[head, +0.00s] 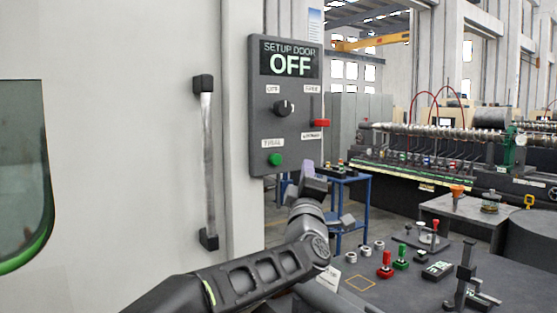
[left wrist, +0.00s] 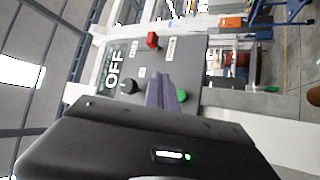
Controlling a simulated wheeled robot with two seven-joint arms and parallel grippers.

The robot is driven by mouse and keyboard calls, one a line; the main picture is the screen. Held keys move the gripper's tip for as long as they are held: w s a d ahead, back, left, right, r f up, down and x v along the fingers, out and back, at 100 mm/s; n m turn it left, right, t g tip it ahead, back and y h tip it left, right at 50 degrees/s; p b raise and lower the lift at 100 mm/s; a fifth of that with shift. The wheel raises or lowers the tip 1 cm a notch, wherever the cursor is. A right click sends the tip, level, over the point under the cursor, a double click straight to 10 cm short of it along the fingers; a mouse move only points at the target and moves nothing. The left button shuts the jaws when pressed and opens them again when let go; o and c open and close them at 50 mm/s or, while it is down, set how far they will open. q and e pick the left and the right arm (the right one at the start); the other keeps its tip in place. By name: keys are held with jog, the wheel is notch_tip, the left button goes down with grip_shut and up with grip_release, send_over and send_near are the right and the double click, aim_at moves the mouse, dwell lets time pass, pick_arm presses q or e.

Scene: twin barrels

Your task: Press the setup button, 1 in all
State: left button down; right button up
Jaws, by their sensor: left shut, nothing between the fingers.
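A grey control panel (head: 288,140) hangs on the pale wall, its display (head: 290,62) reading "SETUP DOOR OFF". A green button (head: 275,159) sits low on it, under a small label too blurred to read surely. A black knob (head: 284,107) and a red switch (head: 320,123) sit above. My left gripper (head: 308,172) is just right of the panel's lower edge in the head view, its purple fingers shut and empty. In the left wrist view the shut fingers (left wrist: 162,92) point toward the panel (left wrist: 188,55), close beside the green button (left wrist: 182,95). Contact cannot be told. My right gripper is not seen.
A vertical door handle (head: 207,160) stands left of the panel. A dark table (head: 420,275) at lower right carries red (head: 387,263) and green (head: 402,257) pieces and a black stand (head: 465,275). A blue-framed table (head: 367,200) stands behind.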

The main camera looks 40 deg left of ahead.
aim_at(276, 159)
pick_arm(q)
jog(key=w+a+p, duration=0.1)
jog(key=w+a, duration=0.1)
jog(key=a, duration=0.6)
jog(key=shift+w+a, duration=0.25)
jog(key=shift+w, duration=0.05)
jog(key=shift+a+f, duration=0.1)
dwell(2.0)
jog(key=shift+w+a+b, duration=0.1)
jog(key=shift+a+b, duration=0.2)
jog(key=shift+b, duration=0.05)
